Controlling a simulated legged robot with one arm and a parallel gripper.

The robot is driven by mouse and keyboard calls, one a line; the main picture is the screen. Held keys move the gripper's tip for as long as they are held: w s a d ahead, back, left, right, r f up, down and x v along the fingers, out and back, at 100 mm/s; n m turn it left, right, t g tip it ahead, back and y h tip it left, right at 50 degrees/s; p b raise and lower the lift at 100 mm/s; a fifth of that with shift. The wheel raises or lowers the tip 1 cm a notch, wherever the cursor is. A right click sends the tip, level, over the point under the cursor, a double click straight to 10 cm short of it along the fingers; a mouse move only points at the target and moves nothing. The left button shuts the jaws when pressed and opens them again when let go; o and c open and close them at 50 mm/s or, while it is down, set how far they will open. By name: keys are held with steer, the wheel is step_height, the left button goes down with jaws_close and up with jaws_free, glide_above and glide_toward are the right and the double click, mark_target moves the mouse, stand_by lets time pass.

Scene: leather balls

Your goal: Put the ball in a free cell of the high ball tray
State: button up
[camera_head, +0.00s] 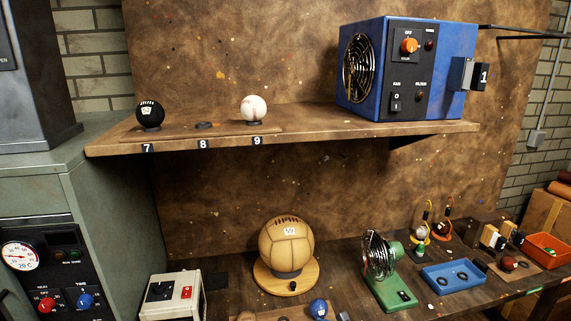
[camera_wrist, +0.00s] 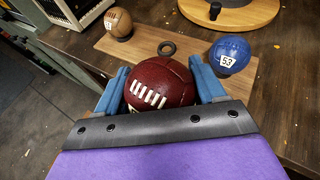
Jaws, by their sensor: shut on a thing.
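My gripper (camera_wrist: 161,80) has blue fingers shut on a dark red leather ball (camera_wrist: 160,92) with white laces, in the wrist view. The ball sits between the fingers, in front of a low wooden tray. The gripper does not show in the head view. The high ball tray (camera_head: 178,130) lies on the upper shelf in the head view. Its cell 7 holds a black ball (camera_head: 150,114), and its cell 9 holds a white ball (camera_head: 253,107). Cell 8 (camera_head: 204,125), between them, shows an empty dark ring.
The low tray (camera_wrist: 118,48) holds a tan ball (camera_wrist: 118,23) and a blue ball (camera_wrist: 230,54), with an empty ring (camera_wrist: 167,48) between. A blue heater box (camera_head: 405,70) stands on the shelf's right. A big tan ball (camera_head: 286,245) and green fan (camera_head: 385,270) stand on the bench.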

steer(key=w+d+r+m+t+h, duration=0.1)
steer(key=d+r+m+h, duration=0.1)
steer(key=r, duration=0.6)
steer(key=w+d+r+m+t+h, duration=0.1)
steer(key=d+r, duration=0.3)
steer(key=r, duration=0.5)
steer(key=w+d+r+m+t+h, duration=0.2)
steer(key=d+r+m+h, duration=0.1)
steer(key=r, duration=0.5)
steer(key=shift+d+r, duration=0.25)
steer(key=shift+d, duration=0.25)
steer(key=shift+a, duration=0.15)
